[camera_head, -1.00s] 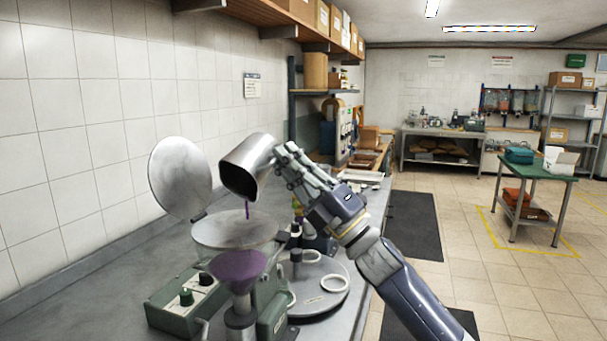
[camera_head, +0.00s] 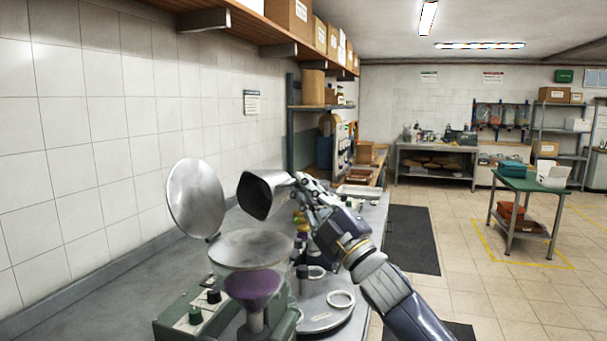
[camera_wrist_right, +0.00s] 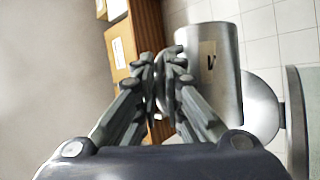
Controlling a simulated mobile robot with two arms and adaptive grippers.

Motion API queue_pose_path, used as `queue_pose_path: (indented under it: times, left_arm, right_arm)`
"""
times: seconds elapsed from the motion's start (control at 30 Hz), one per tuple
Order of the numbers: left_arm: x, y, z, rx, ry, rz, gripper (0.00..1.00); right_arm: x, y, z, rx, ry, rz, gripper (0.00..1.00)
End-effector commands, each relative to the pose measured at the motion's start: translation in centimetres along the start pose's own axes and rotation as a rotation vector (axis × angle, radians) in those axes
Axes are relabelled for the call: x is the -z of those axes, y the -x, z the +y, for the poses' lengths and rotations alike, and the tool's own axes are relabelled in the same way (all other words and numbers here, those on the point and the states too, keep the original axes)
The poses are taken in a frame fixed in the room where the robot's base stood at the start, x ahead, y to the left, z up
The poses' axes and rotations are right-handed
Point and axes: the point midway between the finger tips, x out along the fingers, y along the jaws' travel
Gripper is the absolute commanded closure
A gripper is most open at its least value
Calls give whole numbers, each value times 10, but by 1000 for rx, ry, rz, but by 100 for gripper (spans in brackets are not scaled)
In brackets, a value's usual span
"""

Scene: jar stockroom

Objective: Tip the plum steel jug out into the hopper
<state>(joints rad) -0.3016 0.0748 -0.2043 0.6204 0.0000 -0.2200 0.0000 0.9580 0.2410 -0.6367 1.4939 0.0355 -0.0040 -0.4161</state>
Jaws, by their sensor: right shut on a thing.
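The steel jug (camera_head: 262,196) is tilted in the head view, its dark mouth facing left and down, above the hopper (camera_head: 250,247). No stream shows at its mouth. The hopper has a wide round top and see-through walls, with a plum mass (camera_head: 252,287) inside. Its round steel lid (camera_head: 196,199) stands open at the left. My right gripper (camera_head: 303,189) is shut on the jug's right side. In the right wrist view the jug (camera_wrist_right: 215,60) carries a pale label, and my fingers (camera_wrist_right: 162,85) close beside it; the grip is partly hidden. My left gripper is not in view.
A green control box (camera_head: 195,317) with knobs stands by the hopper. A round plate with a white ring (camera_head: 340,300) lies to its right. A shelf with cartons (camera_head: 290,20) runs along the wall above. A green table (camera_head: 530,184) stands across the floor.

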Motion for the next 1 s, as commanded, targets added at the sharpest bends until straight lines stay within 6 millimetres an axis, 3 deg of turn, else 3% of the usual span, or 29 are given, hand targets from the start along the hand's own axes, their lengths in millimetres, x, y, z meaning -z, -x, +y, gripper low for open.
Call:
queue_pose_path:
  times: [0.03, 1.0]
  left_arm:
    - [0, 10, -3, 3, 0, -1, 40]
    - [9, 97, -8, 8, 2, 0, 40]
  right_arm:
    - [1, -3, 4, 7, -24, -16, 100]
    - [-15, -3, -3, 149, -379, -319, 100]
